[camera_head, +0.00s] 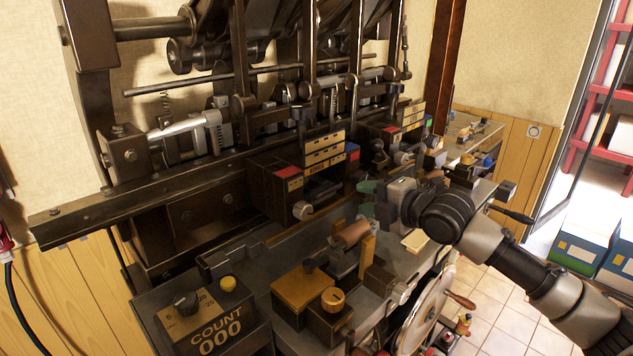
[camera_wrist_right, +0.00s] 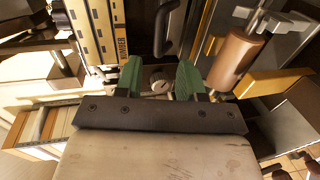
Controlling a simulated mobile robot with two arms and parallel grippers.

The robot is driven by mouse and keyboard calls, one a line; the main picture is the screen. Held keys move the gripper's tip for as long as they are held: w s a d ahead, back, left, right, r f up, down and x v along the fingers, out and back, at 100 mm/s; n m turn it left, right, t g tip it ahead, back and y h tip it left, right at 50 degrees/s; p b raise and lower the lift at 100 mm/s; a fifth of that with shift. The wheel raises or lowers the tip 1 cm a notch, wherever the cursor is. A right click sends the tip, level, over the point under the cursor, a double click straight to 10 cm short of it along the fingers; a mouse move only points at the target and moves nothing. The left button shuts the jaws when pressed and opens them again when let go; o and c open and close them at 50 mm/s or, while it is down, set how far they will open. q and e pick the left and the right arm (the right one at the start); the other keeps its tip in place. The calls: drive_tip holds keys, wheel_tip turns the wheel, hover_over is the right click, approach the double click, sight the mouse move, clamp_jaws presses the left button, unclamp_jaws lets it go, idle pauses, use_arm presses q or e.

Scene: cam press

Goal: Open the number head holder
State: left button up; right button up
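My right gripper (camera_head: 367,199) comes in from the right in the head view, over the press bed. In the right wrist view, its two green fingers (camera_wrist_right: 159,78) stand apart. My left gripper is not in view.
A copper-coloured roller (camera_head: 352,234) on a yellow bracket stands close below my right gripper; it also shows in the wrist view (camera_wrist_right: 233,62). A count box (camera_head: 215,318) is at the front left. A handwheel (camera_head: 425,312) is below my right arm.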

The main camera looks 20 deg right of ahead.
sight(334, 190)
drive_tip(key=p+x, duration=0.2)
drive_tip(key=x, duration=0.3)
drive_tip(key=shift+w+a+r+p, duration=0.2)
drive_tip(key=shift+w+p, duration=0.1)
drive_tip(key=shift+p, duration=0.1)
drive_tip(key=x, duration=0.2)
drive_tip(key=p+x, duration=0.1)
drive_tip(key=x, duration=0.1)
drive_tip(key=shift+w+f, duration=0.15)
drive_tip(key=shift+f, duration=0.1)
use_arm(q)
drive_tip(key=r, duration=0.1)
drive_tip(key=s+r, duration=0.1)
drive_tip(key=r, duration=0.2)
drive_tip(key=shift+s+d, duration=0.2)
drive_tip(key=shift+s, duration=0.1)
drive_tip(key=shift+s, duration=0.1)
use_arm(e)
drive_tip(key=shift+c, duration=0.5)
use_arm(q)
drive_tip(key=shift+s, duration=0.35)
use_arm(e)
clamp_jaws()
